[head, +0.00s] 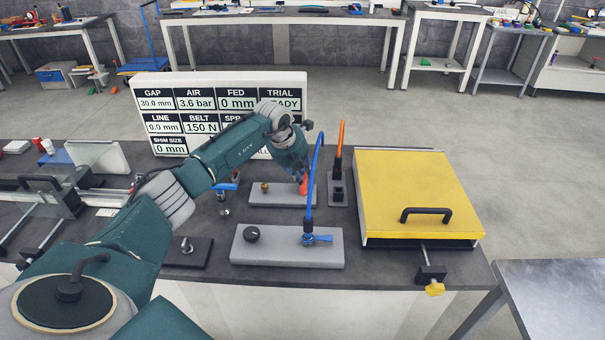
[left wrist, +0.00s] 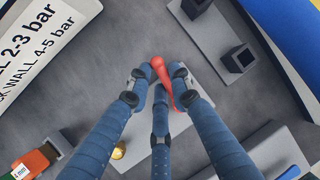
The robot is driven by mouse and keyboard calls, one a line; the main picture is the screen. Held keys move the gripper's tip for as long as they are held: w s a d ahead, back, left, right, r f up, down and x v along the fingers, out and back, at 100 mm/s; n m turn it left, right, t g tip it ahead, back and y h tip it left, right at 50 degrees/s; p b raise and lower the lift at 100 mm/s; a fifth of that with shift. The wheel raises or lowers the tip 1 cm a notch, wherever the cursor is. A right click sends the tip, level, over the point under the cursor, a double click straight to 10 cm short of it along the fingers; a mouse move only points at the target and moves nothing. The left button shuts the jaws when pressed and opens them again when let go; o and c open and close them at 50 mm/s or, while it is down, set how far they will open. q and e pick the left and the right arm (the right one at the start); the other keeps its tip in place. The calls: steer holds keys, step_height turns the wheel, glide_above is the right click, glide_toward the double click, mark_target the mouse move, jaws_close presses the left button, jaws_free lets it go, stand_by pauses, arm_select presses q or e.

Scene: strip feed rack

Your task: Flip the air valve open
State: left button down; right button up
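A red lever (head: 303,186), the likely air valve handle, stands on the rear grey plate (head: 262,198) with a brass fitting (head: 265,187) beside it. My left gripper (head: 301,176) reaches down over this lever in the head view. In the left wrist view the red lever (left wrist: 158,66) lies between the fingertips of my left gripper (left wrist: 160,80). The fingers are close around it on both sides, but whether they grip it is not clear. The lever's base is partly hidden by the fingers. My right gripper is in neither view.
A front grey plate (head: 265,246) carries a black knob and a blue fitting (head: 318,239) with an arched blue hose (head: 313,170). An orange-handled tool (head: 339,140) stands in a dark holder right of the lever. A yellow cover (head: 410,190) stands further right; a display board (head: 165,105) is behind.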

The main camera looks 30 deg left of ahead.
arm_select(q)
steer(key=shift+s+a+n+y, duration=0.25)
steer(key=shift+n+y, duration=0.25)
steer(key=shift+n, duration=0.4)
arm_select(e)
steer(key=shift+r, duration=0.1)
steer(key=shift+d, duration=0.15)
arm_select(q)
steer(key=c, duration=1.8)
jaws_free()
steer(key=shift+c, duration=0.2)
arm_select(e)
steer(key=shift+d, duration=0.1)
arm_select(q)
steer(key=shift+r, duration=0.1)
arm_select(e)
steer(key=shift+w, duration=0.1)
arm_select(q)
steer(key=v, duration=1.2)
